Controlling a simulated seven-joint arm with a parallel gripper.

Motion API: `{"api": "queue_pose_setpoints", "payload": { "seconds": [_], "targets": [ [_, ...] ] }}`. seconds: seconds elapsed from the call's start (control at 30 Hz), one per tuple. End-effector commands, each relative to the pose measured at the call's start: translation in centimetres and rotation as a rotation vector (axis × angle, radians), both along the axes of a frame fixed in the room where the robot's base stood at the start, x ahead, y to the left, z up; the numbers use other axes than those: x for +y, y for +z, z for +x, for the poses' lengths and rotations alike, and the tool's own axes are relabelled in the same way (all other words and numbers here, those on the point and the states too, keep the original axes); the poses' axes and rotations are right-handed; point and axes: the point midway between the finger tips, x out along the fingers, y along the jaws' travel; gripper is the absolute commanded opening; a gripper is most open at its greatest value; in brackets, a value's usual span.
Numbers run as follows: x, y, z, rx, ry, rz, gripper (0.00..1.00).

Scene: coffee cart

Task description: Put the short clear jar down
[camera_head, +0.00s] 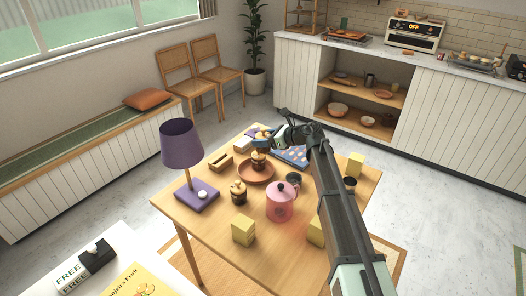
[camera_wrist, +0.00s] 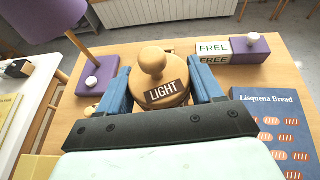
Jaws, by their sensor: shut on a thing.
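My gripper (camera_head: 264,134) is near the far edge of the wooden table (camera_head: 205,226). Its two blue fingers are shut on a jar with a round wooden lid and knob; the lid (camera_wrist: 153,64) carries a dark label reading "LIGHT" in the wrist view. The lid and fingers hide most of the jar's body. In the head view the held jar is small and partly covered by the fingers, and I cannot tell whether its base touches the table. A similar jar (camera_head: 258,158) stands on a round brown tray (camera_head: 246,175), and another (camera_head: 238,192) stands on the table nearer the front.
A purple lamp (camera_head: 181,145) stands at the left. A pink pot (camera_head: 281,204), yellow blocks (camera_head: 243,231) and a dark cup (camera_head: 349,183) are on the table. A blue book (camera_wrist: 278,125) lies right of my gripper, and a purple-and-white box (camera_wrist: 232,50) lies beyond it.

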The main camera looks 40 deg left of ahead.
Motion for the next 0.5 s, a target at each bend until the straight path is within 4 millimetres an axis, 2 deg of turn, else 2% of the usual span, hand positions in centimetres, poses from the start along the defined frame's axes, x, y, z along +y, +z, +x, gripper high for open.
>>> {"api": "queue_pose_setpoints", "payload": {
  "seconds": [0.5],
  "targets": [
    [0.0,-4.9,0.0,0.001,0.000,0.001,0.22]
  ]
}}
